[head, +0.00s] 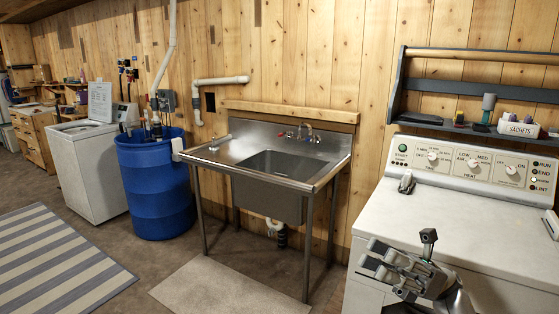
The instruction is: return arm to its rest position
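My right gripper (375,256) is in the lower right of the head view, in front of the white dryer (450,212) and overlapping its front top edge. Its fingers point left. I see no object in it, but the angle does not show clearly whether the fingers are apart. My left gripper and arm are not in view.
A steel sink (284,165) stands at the centre, with a mat (225,287) on the floor before it. A blue barrel (155,190) and a white washer (88,165) are to the left. A dark shelf (475,130) hangs above the dryer. A striped rug (60,260) lies at lower left.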

